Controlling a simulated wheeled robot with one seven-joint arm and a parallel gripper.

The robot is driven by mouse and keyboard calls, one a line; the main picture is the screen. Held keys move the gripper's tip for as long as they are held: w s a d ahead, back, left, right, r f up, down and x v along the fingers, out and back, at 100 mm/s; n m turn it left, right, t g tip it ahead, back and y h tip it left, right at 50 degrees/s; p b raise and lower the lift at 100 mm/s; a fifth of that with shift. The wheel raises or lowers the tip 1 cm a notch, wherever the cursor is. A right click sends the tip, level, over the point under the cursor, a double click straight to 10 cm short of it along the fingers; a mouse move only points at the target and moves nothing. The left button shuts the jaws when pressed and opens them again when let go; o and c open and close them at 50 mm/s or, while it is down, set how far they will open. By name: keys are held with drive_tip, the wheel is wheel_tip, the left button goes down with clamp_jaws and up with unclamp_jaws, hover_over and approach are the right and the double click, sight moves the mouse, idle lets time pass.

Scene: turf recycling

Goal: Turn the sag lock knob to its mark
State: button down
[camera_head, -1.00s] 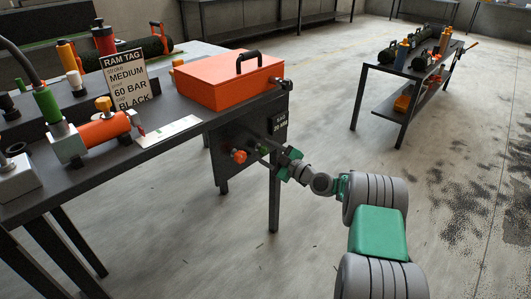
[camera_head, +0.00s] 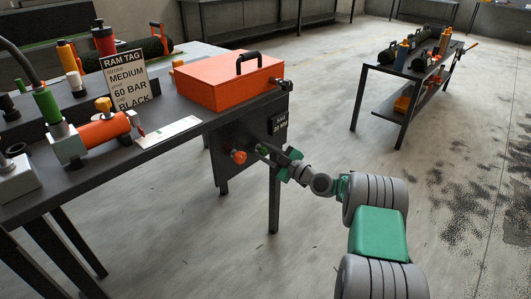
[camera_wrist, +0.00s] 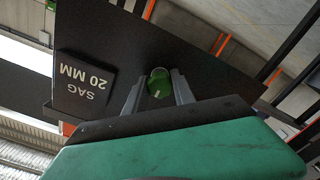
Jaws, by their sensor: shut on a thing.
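The green sag lock knob (camera_wrist: 159,84) is in the middle of the wrist view, with a short pale line on its face. It sits on a dark panel (camera_head: 224,143) at the end of the workbench. My gripper (camera_wrist: 158,90) has one finger on each side of the knob and is shut on it. In the head view my gripper (camera_head: 264,152) reaches the panel from the right, and its fingers mostly hide the knob. A black plate (camera_wrist: 84,82) reading "SAG 20 MM" shows upside down beside the knob. The knob's target mark cannot be made out.
A red-orange knob (camera_head: 239,157) is on the same panel, left of my gripper. An orange case (camera_head: 229,84) stands on the bench above. A bench leg (camera_head: 274,195) is just below my gripper. Open floor lies between this bench and the far table (camera_head: 410,72).

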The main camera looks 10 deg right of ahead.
drive_tip(key=shift+f, duration=0.1)
drive_tip(key=m+b, duration=0.1)
drive_tip(key=m, duration=0.6)
drive_tip(key=shift+m+b, duration=0.3)
drive_tip(key=shift+b, duration=0.1)
drive_tip(key=m, duration=0.4)
drive_tip(key=shift+p, duration=0.35)
drive_tip(key=shift+m+p, duration=0.3)
drive_tip(key=shift+m, duration=1.2)
drive_tip(key=c, duration=1.1)
unclamp_jaws()
drive_tip(key=shift+o, duration=0.2)
